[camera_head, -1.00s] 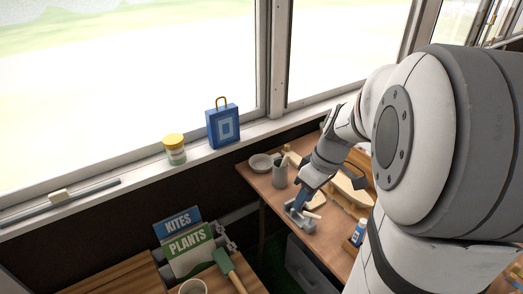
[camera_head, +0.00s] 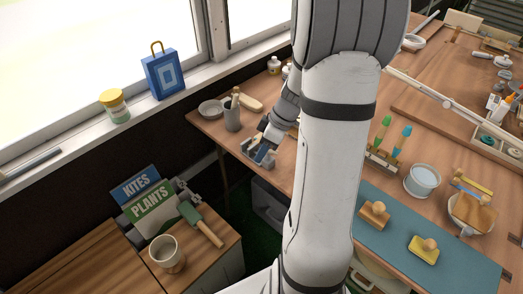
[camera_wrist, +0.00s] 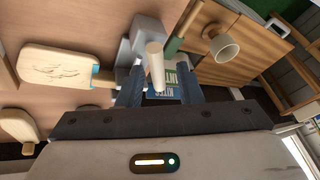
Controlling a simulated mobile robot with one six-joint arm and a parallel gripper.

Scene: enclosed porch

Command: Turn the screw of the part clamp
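The part clamp (camera_head: 269,163) is a small grey metal piece at the near left edge of the wooden workbench. In the wrist view its grey body (camera_wrist: 147,29) shows just beyond my fingers, with a pale rod-like handle (camera_wrist: 154,66) sticking out toward the camera. My gripper (camera_wrist: 159,84) has one blue-grey finger on each side of this handle. Gaps show between the handle and both fingers, so it is open and not gripping. In the head view my gripper (camera_head: 263,146) is at the clamp, and the fingertips and handle are hard to make out. The screw's thread is hidden.
A grey cup (camera_head: 232,118) and a pale dish (camera_head: 210,108) stand behind the clamp. A blue mat (camera_head: 390,250) lies right of my arm.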

